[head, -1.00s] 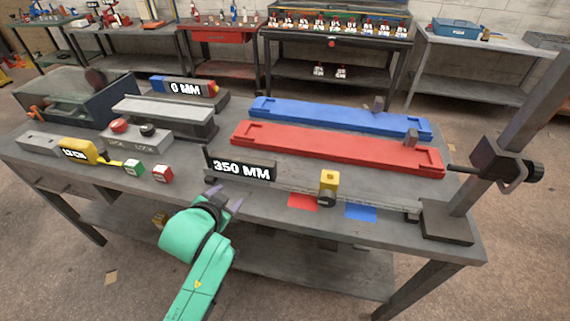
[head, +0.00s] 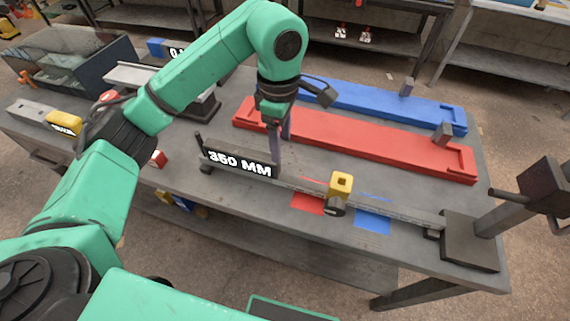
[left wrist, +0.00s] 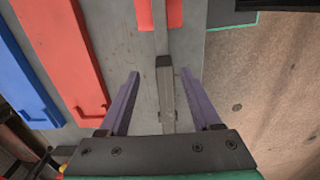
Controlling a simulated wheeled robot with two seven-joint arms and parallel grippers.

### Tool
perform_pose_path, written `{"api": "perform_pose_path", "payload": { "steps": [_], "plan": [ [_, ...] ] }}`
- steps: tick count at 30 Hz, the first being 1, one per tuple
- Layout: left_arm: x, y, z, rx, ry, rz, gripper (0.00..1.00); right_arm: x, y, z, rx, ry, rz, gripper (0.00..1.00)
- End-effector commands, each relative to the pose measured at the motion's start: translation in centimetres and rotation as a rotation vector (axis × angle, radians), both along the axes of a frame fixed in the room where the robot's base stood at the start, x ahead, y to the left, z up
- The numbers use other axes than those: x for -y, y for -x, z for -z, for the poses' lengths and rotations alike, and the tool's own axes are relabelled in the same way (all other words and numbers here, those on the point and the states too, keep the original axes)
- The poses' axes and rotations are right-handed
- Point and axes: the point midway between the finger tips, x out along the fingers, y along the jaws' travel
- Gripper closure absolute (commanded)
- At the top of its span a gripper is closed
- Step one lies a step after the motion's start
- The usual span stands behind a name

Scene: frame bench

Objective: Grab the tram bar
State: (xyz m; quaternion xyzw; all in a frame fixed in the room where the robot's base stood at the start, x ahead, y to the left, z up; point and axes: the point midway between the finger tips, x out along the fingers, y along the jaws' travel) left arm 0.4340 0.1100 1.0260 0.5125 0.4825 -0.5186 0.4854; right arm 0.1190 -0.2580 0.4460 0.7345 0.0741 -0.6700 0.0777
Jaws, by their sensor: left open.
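The tram bar (head: 395,210) looks to be the long thin grey bar lying along the front of the bench, with a yellow slider (head: 341,184) on it. A 350 MM display (head: 240,163) stands at its left end. My left gripper (head: 280,147) is open, pointing down over the bar near the display's right end. In the left wrist view the bar (left wrist: 166,95) runs between the two purple fingers (left wrist: 160,73), with clear gaps on both sides. Whether the fingertips are down at its height I cannot tell. My right gripper is not in view.
A red tray (head: 380,148) and a blue tray (head: 360,103) lie behind the bar. Red (head: 307,203) and blue (head: 373,221) patches mark the bench in front. A dark post on a base (head: 470,240) stands at the right end. My left arm hides part of the bench's left.

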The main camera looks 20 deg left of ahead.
Motion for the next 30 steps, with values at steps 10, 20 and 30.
{"api": "perform_pose_path", "payload": {
  "steps": [10,20,30],
  "plan": [
    [-0.2,0.2,7.2,-0.009,-0.012,-0.002,0.35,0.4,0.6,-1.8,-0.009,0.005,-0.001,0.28],
    [0.1,0.1,12.3,-0.009,-0.009,-0.001,0.35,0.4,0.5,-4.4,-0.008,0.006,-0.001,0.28],
    [0.1,-0.1,14.4,-0.002,-0.008,-0.001,0.43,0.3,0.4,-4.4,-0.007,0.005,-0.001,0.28]
  ]
}}
